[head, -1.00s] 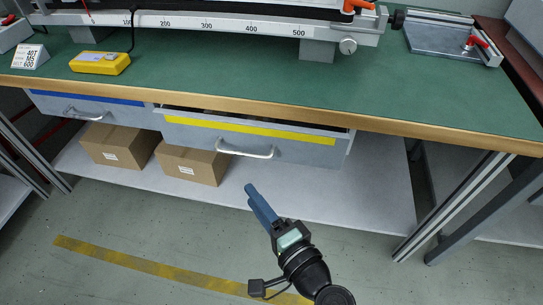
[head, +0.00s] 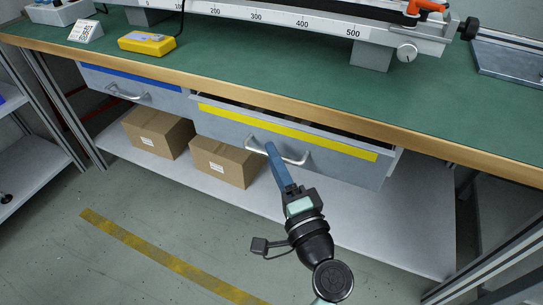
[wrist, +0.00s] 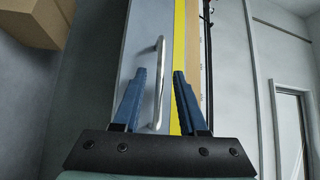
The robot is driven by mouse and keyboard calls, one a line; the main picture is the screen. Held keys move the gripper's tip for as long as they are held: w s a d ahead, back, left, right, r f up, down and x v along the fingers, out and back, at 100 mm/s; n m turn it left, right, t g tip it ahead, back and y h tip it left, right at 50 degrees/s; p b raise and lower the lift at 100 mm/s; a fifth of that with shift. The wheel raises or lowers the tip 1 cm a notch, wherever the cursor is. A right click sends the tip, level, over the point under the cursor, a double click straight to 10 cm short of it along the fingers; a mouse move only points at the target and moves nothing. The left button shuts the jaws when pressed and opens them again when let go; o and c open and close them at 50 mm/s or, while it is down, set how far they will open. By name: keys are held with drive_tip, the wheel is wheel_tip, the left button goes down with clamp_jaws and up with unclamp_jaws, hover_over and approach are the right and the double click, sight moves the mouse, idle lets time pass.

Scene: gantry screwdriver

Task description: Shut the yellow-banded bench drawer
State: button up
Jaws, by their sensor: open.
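The yellow-banded drawer (head: 335,158) hangs under the bench top and stands partly open, with a dark gap behind its front's top edge. Its yellow band (head: 290,132) runs along the upper front, and its silver bar handle (head: 292,160) is below the band. My gripper (head: 272,148) is at the left part of the handle, fingers pointing at the drawer front. In the wrist view my gripper (wrist: 159,75) is open, and the handle (wrist: 158,85) shows between the fingers. I cannot tell whether they touch it.
A blue-banded drawer (head: 135,88) is to the left and looks shut. Cardboard boxes (head: 225,162) stand on the lower shelf (head: 340,215). The bench top (head: 250,65) overhangs the drawers. The floor in front is clear, with a yellow strip (head: 150,245).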

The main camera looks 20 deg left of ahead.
drive_tip(key=shift+x, duration=0.95)
drive_tip(key=shift+c, duration=0.4)
clamp_jaws()
idle(0.4)
